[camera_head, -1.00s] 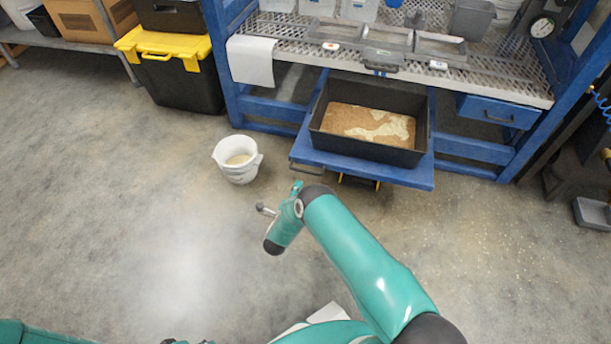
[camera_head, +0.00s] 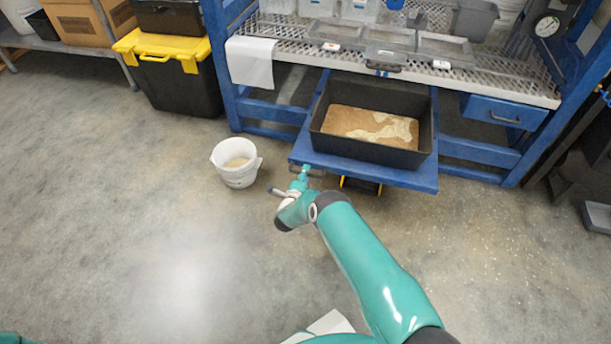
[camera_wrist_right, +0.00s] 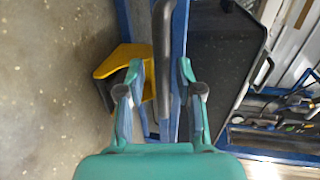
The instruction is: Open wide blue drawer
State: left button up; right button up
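The wide blue drawer (camera_head: 405,178) sticks out from under the bench and carries a black bin (camera_head: 372,150) of brown and pale substrate. Its dark bar handle (camera_head: 316,172) is at the left end of the front, partly hidden by my right gripper (camera_head: 304,174). In the right wrist view the handle (camera_wrist_right: 165,45) runs upright in front of the drawer's blue edge (camera_wrist_right: 181,25). My right gripper (camera_wrist_right: 160,75) is open there, one finger on each side of the handle's line. Contact cannot be told. My left gripper is out of view.
A white bucket (camera_head: 236,165) stands on the floor left of the drawer. A yellow and black object (camera_head: 360,185) sits under the drawer. A smaller blue drawer (camera_head: 503,112) is at the right. A yellow-lidded black tote (camera_head: 170,75) stands at the left.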

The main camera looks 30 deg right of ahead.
grip_shut()
jog(key=shift+f, duration=0.1)
jog(key=s+a+p, duration=0.1)
jog(key=a, duration=0.1)
jog(key=s+a+p, duration=0.1)
jog(key=s+a, duration=0.1)
jog(key=shift+s+f, duration=0.1)
jog(key=shift+s, duration=0.2)
jog(key=shift+o, duration=1)
grip_release()
jog(key=shift+w, duration=0.1)
